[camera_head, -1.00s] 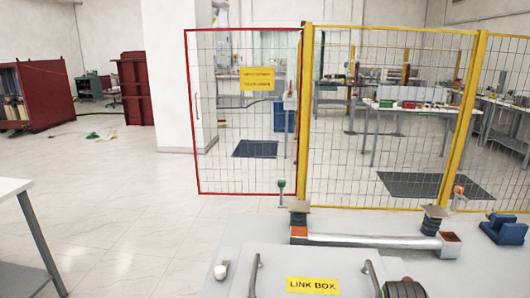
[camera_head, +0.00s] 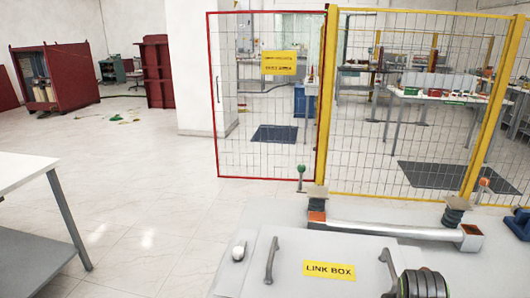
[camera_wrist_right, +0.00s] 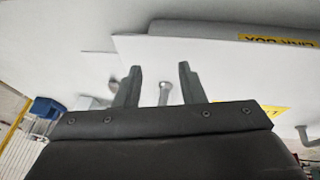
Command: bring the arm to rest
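My right gripper (camera_wrist_right: 160,85) shows in the right wrist view. Its two grey fingers stand apart with nothing between them. Beyond them are the pale surface of the link box bench and a small grey handle-like part (camera_wrist_right: 165,93).
A metal bar (camera_head: 395,231) and two dark bushings stand behind the link box. A red and yellow mesh fence (camera_head: 322,110) rises beyond the bench. A white table (camera_head: 30,170) is at the left. Open floor (camera_head: 140,190) lies between them.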

